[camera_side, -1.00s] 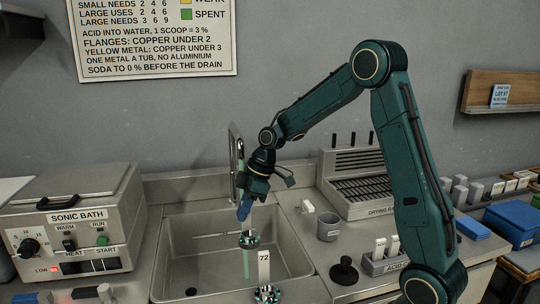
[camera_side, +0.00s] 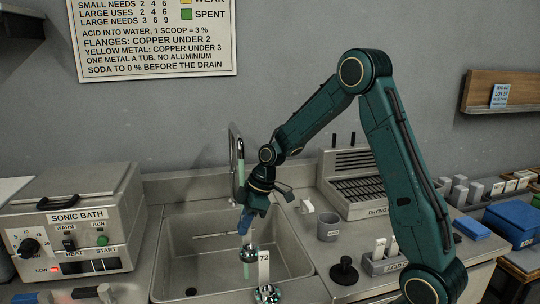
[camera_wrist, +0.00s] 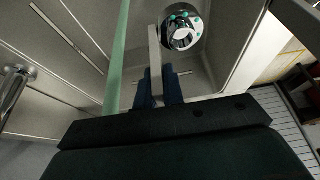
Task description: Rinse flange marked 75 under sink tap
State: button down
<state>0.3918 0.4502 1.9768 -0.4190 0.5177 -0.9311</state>
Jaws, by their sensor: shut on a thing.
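My gripper (camera_side: 245,222), with blue fingers, points down over the sink (camera_side: 185,235). It is shut on the grey stem of a shiny round flange (camera_side: 248,254) with teal-green spots. The flange hangs inside the basin; no number is readable on it. In the wrist view the gripper (camera_wrist: 158,88) holds the stem, and the flange (camera_wrist: 182,34) is beyond the fingers. The tap (camera_side: 234,160) runs a pale green stream (camera_side: 241,172). In the wrist view the stream (camera_wrist: 117,55) passes left of the flange, apart from it in that picture.
A second flange (camera_side: 267,294) with a tag (camera_side: 264,268) reading 72 stands at the sink's front edge, close to the held flange. A sonic bath (camera_side: 75,232) is left of the sink. A grey cup (camera_side: 328,228), black knob (camera_side: 344,270) and drying rack (camera_side: 355,185) are right.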

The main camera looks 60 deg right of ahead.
aim_at(246, 256)
jog(key=shift+f, duration=4.45)
jog(key=w+d+f, duration=0.2)
jog(key=w+d, duration=0.3)
jog(key=shift+s+a, duration=0.1)
jog(key=shift+a, duration=0.05)
dwell(2.2)
jog(key=shift+s+a, duration=2.5)
jog(key=shift+s, duration=0.05)
